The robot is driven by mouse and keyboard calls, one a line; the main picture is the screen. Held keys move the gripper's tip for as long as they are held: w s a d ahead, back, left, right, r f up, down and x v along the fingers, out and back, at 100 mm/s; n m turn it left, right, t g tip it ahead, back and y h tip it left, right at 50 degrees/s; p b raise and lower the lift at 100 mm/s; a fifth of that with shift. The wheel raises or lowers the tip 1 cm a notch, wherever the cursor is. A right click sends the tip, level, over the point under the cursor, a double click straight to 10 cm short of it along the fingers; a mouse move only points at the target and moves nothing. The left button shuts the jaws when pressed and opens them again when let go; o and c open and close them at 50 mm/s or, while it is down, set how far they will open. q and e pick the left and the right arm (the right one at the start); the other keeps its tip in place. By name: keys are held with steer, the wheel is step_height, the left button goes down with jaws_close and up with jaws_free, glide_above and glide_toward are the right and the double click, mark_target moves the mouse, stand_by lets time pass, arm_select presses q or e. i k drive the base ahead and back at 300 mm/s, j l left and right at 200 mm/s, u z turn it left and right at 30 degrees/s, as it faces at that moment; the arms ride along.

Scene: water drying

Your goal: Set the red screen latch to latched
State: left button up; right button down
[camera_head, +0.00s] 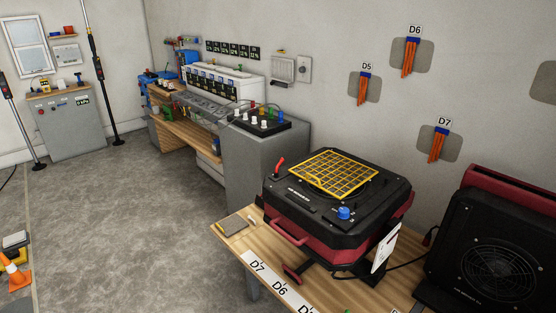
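A red lever (279,165), which looks like the screen latch, sticks up at the back left corner of a black and red machine (322,217). It leans to the upper right, and I cannot tell from this view whether it is latched. A yellow grid screen (334,173) lies on top of the machine beside the lever. A blue knob (344,213) sits on the machine's front right. Neither of my grippers is in view.
The machine stands on a wooden table (234,243) with labels along its front edge. A black fan unit (500,250) is to the right. A grey cabinet (262,160) stands behind. Open grey floor (120,220) lies to the left, with an orange cone (14,276) at the far left.

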mark_target(281, 160)
steer(key=i+j, duration=0.2)
steer(key=j, duration=0.15)
steer(key=i+j+z, duration=0.15)
steer(key=j, duration=0.15)
steer(key=i+j, duration=0.2)
steer(key=j, duration=0.15)
steer(key=i+j+z, duration=0.1)
steer(key=j, duration=0.3)
